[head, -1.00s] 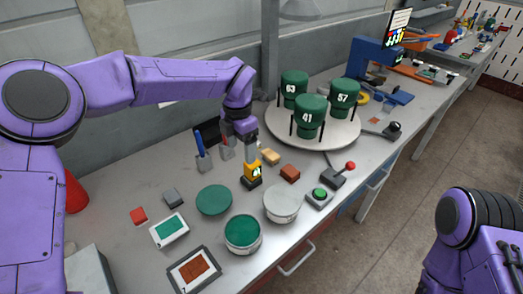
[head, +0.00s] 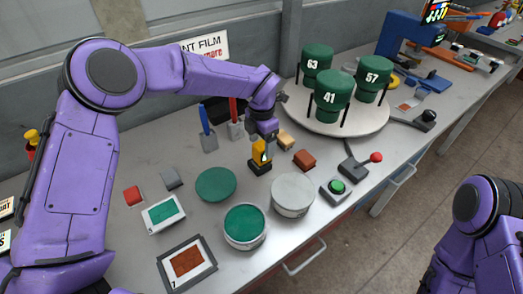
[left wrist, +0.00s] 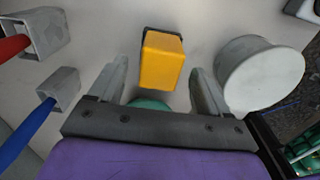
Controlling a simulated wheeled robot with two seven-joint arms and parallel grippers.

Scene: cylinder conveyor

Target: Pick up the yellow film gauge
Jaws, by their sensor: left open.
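The yellow film gauge (head: 260,153) stands upright on the bench on a dark base. In the left wrist view its yellow top (left wrist: 162,60) lies ahead of and between the two fingers. My left gripper (head: 264,132) is open, pointing down right above the gauge; in the left wrist view the open jaws (left wrist: 158,85) have a gap on both sides of it. In the head view the gripper partly hides the gauge's top. My right arm shows at the lower right, but its gripper is out of the picture.
A white round tin (head: 293,195) and a green disc (head: 216,184) stand near the gauge. A brown block (head: 304,159) and a tan block (head: 286,141) lie to its right. Holders with a blue tool (head: 206,124) and a red tool (head: 233,110) stand behind. A turntable (head: 365,121) carries green canisters.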

